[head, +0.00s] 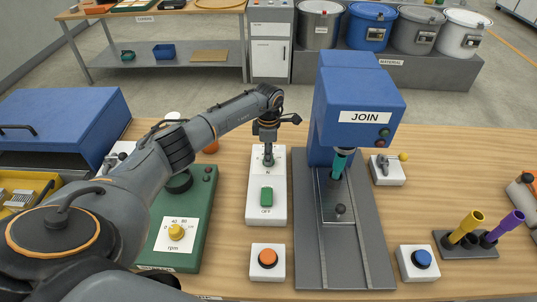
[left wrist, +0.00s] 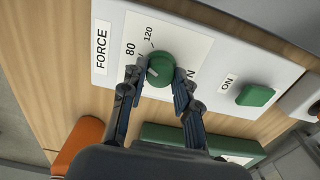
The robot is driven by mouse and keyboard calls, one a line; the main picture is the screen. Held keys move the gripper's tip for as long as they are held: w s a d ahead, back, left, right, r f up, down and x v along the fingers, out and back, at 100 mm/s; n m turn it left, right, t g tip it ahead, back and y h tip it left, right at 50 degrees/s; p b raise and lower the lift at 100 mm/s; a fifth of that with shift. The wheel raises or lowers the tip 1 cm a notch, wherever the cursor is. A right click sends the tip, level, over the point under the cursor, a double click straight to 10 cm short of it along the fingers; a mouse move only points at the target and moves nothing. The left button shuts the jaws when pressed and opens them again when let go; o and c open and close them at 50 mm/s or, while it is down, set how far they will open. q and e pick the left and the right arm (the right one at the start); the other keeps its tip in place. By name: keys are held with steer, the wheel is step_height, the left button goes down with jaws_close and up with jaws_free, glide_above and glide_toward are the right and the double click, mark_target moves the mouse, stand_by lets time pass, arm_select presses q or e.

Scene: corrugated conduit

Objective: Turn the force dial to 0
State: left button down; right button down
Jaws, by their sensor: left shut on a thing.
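The force dial (left wrist: 160,66) is a round green knob on a white panel, beside a FORCE label and a scale where 80 and 120 show. My left gripper (left wrist: 160,76) is shut on the dial, one finger on each side. A pale mark shows on the dial's face, but I cannot tell its exact reading. In the head view my left gripper (head: 268,156) points down at the far end of the white panel (head: 254,222) and mostly hides the dial. My right gripper is not in view.
A green rocker switch (head: 266,196) sits nearer on the same panel. The blue JOIN press (head: 350,115) stands just right. A green rpm unit (head: 207,215) is left, and an orange button (head: 267,258) is in front. Bare wood (head: 430,200) shows at right.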

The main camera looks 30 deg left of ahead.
arm_select(q)
steer(key=n+b, duration=0.1)
steer(key=n, duration=0.3)
steer(key=n+b, duration=0.1)
steer(key=n, duration=0.3)
steer(key=shift+n, duration=0.4)
steer(key=n, duration=0.4)
steer(key=shift+n, duration=0.3)
steer(key=n, duration=0.4)
steer(key=shift+n+p, duration=0.3)
steer(key=shift+p, duration=0.05)
